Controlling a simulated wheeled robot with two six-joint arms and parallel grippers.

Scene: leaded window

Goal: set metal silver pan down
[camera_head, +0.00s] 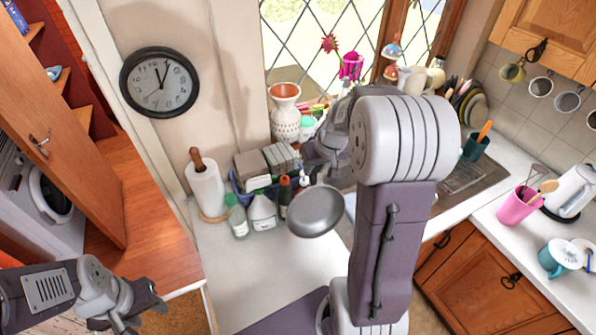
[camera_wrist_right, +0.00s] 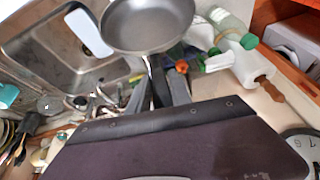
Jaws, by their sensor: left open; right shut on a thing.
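The metal silver pan (camera_head: 316,211) is in the air above the back of the white counter, in front of several bottles. In the right wrist view the pan (camera_wrist_right: 148,22) shows at the top, with its handle running down between the fingers. My right gripper (camera_wrist_right: 157,85) is shut on the pan's handle. In the head view the right gripper (camera_head: 325,160) is partly hidden behind my own arm. My left gripper (camera_head: 135,312) is open and empty at the lower left, away from the pan.
The white counter (camera_head: 262,285) has clear room in front of the bottles (camera_head: 262,212). A paper towel roll (camera_head: 206,188) stands at its left. The sink (camera_wrist_right: 60,45) shows in the right wrist view. A pink cup (camera_head: 517,207) and a kettle (camera_head: 571,190) stand on the right counter.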

